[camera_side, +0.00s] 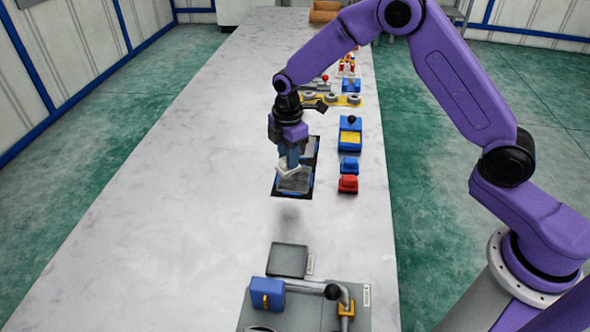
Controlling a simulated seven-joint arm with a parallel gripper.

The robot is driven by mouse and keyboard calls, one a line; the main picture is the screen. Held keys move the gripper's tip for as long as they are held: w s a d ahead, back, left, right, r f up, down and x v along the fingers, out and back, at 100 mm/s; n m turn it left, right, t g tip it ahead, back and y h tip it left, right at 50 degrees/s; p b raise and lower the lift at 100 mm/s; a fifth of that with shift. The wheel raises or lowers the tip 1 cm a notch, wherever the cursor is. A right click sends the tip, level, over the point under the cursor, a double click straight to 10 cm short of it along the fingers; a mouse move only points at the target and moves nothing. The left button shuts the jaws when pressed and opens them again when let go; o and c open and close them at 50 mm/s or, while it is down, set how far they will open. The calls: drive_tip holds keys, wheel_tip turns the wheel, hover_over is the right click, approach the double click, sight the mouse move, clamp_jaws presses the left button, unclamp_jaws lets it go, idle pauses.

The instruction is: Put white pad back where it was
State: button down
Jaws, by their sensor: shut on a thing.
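My gripper (290,168) points down over the dark-framed tray (276,192) in the middle of the table. It is shut on a small whitish piece, which looks like the white pad (289,171). The fingers hide part of the pad, and its exact outline is hard to tell. A grey block (297,184) with blue edges shows just below the fingertips. I cannot tell whether the pad touches it. A soft shadow lies on the table in front of the tray.
A red block (348,184), a blue block (348,165) and a blue-yellow box (350,134) stand right of the tray. A yellow plate (347,101) with round parts lies behind. In front are a dark square pad (287,259) and a grey fixture (310,307). The table's left side is clear.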

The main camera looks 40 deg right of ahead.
drive_tip(key=s+d+r+m, duration=0.1)
drive_tip(key=s+d+m, duration=0.25)
drive_tip(key=s, duration=0.55)
drive_tip(key=s+d+r+m, duration=0.2)
drive_tip(key=s+d+m, duration=0.15)
drive_tip(key=s, duration=0.55)
drive_tip(key=s+d+r+m, duration=0.15)
drive_tip(key=s+d, duration=0.25)
drive_tip(key=s, duration=0.5)
drive_tip(key=shift+m, duration=0.25)
drive_tip(key=w+f, duration=0.3)
drive_tip(key=w, duration=0.1)
drive_tip(key=w+a+f, duration=0.1)
drive_tip(key=w+f, duration=0.2)
drive_tip(key=w, duration=0.1)
drive_tip(key=w+f, duration=0.4)
drive_tip(key=w, duration=0.1)
drive_tip(key=shift+w+a, duration=0.1)
drive_tip(key=shift+a, duration=0.15)
drive_tip(key=shift+f, duration=1.6)
drive_tip(key=shift+f, duration=0.15)
drive_tip(key=c, duration=0.9)
unclamp_jaws()
